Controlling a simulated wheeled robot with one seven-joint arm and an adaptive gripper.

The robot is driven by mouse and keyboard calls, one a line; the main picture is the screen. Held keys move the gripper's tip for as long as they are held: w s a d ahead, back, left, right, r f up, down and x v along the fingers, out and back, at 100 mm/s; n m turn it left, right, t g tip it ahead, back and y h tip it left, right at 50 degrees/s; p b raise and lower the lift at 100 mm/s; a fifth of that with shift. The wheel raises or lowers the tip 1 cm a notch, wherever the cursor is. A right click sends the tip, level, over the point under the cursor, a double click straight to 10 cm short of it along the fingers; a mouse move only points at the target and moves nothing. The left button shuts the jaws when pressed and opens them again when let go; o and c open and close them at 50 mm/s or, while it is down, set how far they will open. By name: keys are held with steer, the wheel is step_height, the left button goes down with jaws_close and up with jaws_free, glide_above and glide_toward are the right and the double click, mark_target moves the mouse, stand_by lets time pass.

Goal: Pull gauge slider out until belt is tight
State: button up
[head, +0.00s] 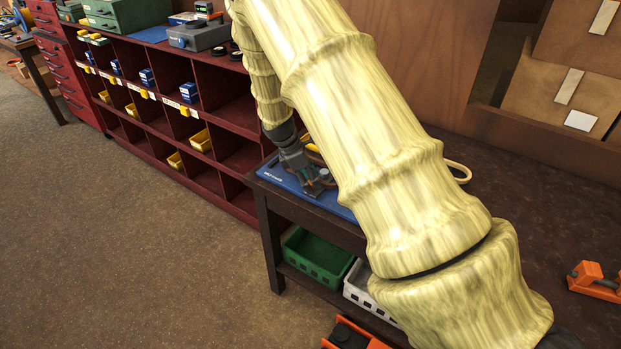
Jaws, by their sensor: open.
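My gripper (316,187) is small in the head view, at the left end of the dark workbench, low over a blue board (331,205). It is open. A small brown, round-looking part (325,175) shows right beside the fingers; I cannot tell if they touch it. A pale looped band (460,168), possibly the belt, sticks out on the right side of my arm. My arm hides the middle of the board and most of the band. I cannot make out the gauge slider or how tight the belt is.
A dark red shelf unit (237,118) with yellow and blue bins stands left of the workbench (500,215). An orange tool (594,281) lies on the bench at right. A green crate (318,258) and a white crate (358,283) sit on the lower shelf. Open floor lies at left.

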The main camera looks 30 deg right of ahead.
steer(key=shift+d+f, duration=0.1)
steer(key=shift+f, duration=0.15)
steer(key=shift+c, duration=0.2)
jaws_close()
steer(key=shift+s, duration=0.1)
